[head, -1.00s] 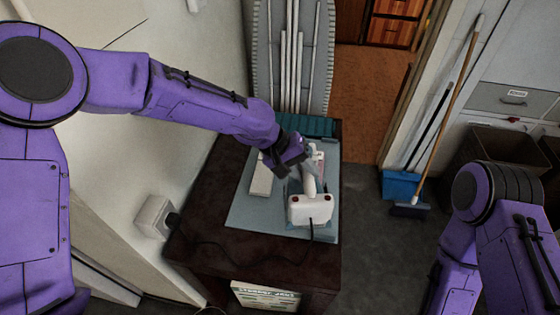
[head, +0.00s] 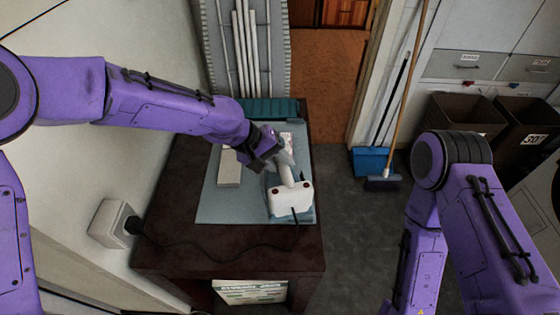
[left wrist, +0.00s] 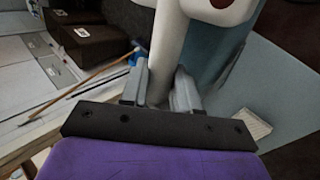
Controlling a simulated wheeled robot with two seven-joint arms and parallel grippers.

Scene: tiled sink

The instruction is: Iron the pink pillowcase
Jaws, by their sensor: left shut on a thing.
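A white iron (head: 290,201) is at the right side of a blue-grey mat (head: 210,213) on a dark table. My left gripper (head: 280,160) is shut on the iron's handle. In the left wrist view, the handle (left wrist: 169,45) passes between the fingers of my left gripper (left wrist: 162,88). I cannot tell whether the iron's sole touches the surface below it. I cannot make out a pink pillowcase in either view. My right arm shows at the right of the head view, but its gripper is out of view.
A pale flat block (head: 230,167) lies on the mat, left of the iron. The iron's dark cord runs over the table (head: 225,243) to a wall socket box (head: 112,223). A broom (head: 403,90) and dark bins (head: 460,118) stand right, beyond open floor.

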